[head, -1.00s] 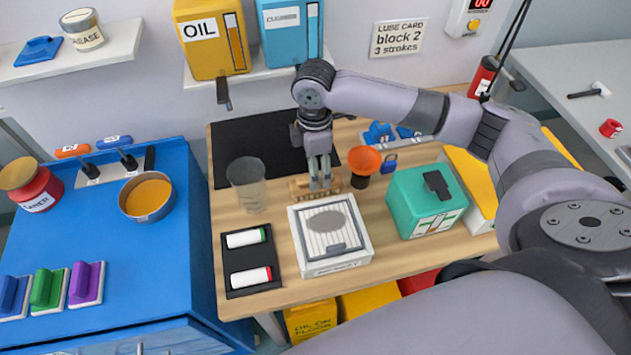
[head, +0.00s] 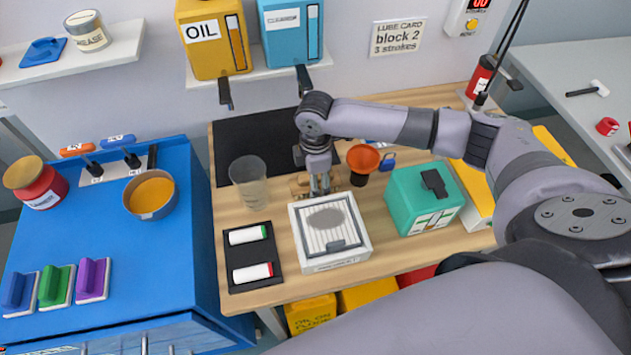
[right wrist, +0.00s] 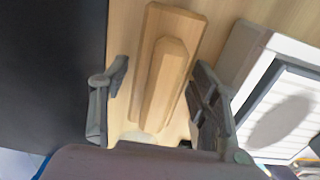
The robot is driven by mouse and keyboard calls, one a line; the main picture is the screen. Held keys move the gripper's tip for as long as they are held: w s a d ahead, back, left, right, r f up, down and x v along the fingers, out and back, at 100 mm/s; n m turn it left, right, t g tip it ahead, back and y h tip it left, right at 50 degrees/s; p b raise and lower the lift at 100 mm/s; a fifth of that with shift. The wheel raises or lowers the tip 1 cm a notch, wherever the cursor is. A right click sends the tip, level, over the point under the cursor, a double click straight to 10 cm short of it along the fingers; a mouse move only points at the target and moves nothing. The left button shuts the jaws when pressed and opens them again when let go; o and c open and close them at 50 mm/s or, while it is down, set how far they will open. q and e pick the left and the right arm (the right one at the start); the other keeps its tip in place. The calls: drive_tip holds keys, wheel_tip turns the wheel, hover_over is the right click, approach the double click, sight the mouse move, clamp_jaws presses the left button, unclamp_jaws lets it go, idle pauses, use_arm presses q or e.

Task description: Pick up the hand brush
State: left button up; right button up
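The hand brush (right wrist: 166,72) is a pale wooden block with a raised wooden grip, lying on the wooden bench top. In the head view the brush (head: 298,184) shows only partly, behind the white box and my gripper. My right gripper (head: 320,186) is low over it. In the right wrist view my right gripper (right wrist: 160,105) is open, with one finger on each side of the brush and a visible gap on the left side. The brush's bristles are hidden in the wrist view. My left gripper is not in view.
A white filter box (head: 355,258) stands close in front of the brush. An orange funnel (head: 363,158) stands right of the gripper, a clear beaker (head: 250,193) left. A black mat (head: 245,139) lies behind. A teal box (head: 411,213) stands further right.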

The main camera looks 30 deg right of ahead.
drive_tip(key=c, duration=1)
drive_tip(key=shift+r, duration=0.1)
wheel_tip(320, 180, up, 28)
drive_tip(key=b, duration=0.1)
drive_tip(key=shift+b, duration=0.35)
drive_tip(key=o, duration=0.7)
drive_tip(key=c, duration=0.5)
